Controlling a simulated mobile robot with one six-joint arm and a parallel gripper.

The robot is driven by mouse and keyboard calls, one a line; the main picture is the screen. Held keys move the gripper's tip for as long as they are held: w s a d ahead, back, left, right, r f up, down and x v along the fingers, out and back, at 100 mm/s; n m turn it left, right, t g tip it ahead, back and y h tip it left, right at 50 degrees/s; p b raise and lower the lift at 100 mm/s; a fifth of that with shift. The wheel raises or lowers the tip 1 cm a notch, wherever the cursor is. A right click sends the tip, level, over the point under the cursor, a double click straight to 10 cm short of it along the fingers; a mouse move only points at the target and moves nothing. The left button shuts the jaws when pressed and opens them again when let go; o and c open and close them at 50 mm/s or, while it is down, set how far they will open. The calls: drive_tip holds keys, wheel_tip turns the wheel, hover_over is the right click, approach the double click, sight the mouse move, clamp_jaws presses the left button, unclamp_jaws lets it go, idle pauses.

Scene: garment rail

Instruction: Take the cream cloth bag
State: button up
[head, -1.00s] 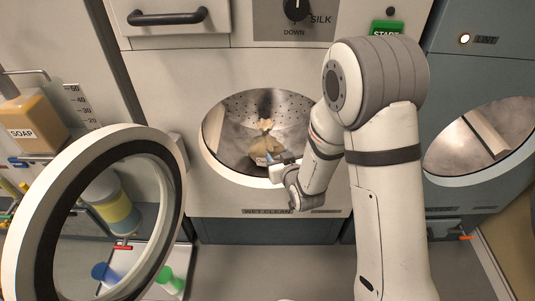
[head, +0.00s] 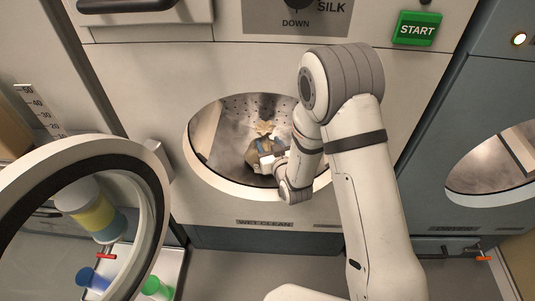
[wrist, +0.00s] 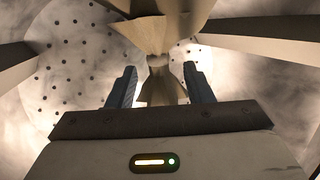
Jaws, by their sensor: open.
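The cream cloth bag (head: 264,129) sits inside the perforated drum of the machine marked WET CLEAN, with its gathered top up. My gripper (head: 270,146) reaches through the round opening and covers part of the bag's front. In the wrist view, the two blue-grey fingers of my gripper (wrist: 160,82) stand apart. The pinched neck of the bag (wrist: 158,62) shows between and just beyond the fingertips, with a gap on each side. I cannot tell how deep the neck lies between the fingers. Part of the bag's body is hidden by my gripper in the head view.
The open round door (head: 150,178) stands at the left. A white tray (head: 176,262) with blue and green cups lies below. A green START button (head: 417,28) is on the upper right panel.

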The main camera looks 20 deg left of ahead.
sight(266, 139)
drive_tip(key=x, duration=0.5)
drive_tip(key=shift+d+f+b, duration=0.1)
drive_tip(key=shift+d+b, duration=0.05)
drive_tip(key=shift+b, duration=0.25)
clamp_jaws()
